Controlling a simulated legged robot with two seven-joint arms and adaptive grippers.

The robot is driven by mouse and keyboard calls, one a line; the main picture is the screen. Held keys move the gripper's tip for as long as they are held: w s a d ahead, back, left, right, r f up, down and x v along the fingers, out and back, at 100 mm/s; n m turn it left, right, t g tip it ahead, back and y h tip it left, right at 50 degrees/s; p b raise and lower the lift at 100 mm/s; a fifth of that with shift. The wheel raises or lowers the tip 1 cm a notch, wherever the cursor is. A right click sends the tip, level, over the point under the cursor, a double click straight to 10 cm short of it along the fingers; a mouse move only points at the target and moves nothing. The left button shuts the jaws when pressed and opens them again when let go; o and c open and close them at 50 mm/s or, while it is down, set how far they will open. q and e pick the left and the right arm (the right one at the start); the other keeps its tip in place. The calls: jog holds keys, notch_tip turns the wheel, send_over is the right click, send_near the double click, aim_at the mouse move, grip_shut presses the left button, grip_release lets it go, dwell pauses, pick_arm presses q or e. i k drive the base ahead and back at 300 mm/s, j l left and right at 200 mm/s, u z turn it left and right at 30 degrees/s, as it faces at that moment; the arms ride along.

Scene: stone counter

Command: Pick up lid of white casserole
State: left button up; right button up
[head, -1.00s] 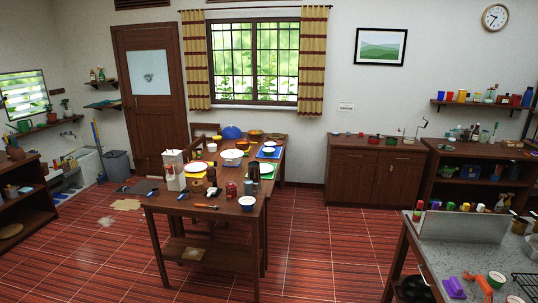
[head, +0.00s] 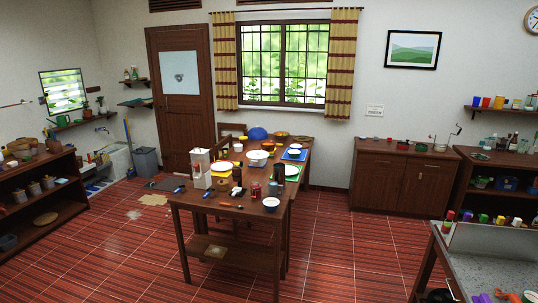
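A small white pot (head: 258,158), which looks like the white casserole, stands on the long dark wooden table in the middle of the room. It is far off and small, so I cannot make out its lid clearly. Neither of my grippers is in the head view.
The wooden table (head: 190,198) is crowded with plates, a blue pot (head: 257,133), a tall white box (head: 200,168) and a white bowl (head: 271,203). A stone counter (head: 508,273) is at the lower right. Striped red floor (head: 345,255) lies open between them.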

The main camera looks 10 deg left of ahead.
aim_at(254, 154)
jog(key=i+l+z, duration=0.3)
jog(key=i, duration=0.25)
jog(key=i+z, duration=0.3)
jog(key=i, duration=0.3)
jog(key=i+l, duration=0.1)
jog(key=i, duration=3.55)
jog(key=i+l+u, duration=0.1)
jog(key=i+u, duration=0.35)
jog(key=i+l+u, duration=0.2)
jog(key=i+u, duration=0.25)
